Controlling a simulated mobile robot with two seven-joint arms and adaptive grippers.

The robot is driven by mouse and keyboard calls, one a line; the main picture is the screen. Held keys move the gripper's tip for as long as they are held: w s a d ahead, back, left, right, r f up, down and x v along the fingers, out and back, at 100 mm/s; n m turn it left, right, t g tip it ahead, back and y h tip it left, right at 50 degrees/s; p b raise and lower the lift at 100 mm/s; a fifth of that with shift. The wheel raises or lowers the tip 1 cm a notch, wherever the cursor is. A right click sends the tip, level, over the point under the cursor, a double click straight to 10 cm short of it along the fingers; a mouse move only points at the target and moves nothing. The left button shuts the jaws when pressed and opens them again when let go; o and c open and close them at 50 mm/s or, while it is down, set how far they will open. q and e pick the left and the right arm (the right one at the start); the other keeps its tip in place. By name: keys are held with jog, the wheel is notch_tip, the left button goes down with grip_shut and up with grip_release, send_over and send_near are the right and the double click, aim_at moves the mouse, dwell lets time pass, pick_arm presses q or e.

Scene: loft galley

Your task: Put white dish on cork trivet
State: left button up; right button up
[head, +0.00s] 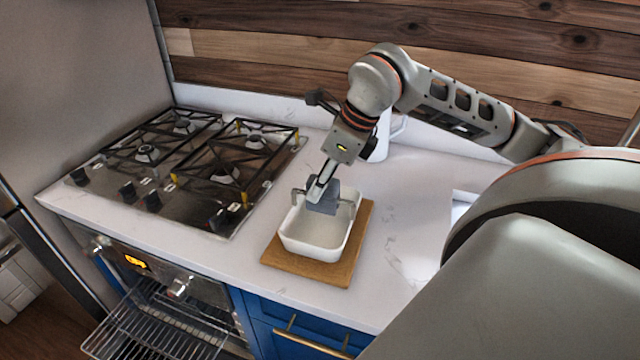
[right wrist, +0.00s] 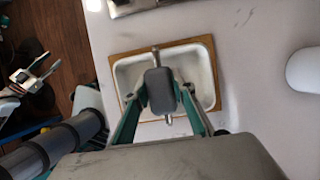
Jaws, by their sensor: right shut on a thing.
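A gas stove (head: 190,165) lies left of the trivet. A white pitcher (head: 381,138) stands behind the dish, near the wall. An oven rack (head: 155,325) sticks out below the counter front. The counter right of the trivet (head: 410,215) is clear.

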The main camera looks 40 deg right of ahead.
jog(key=o, duration=1.1)
jog(key=v, duration=1.2)
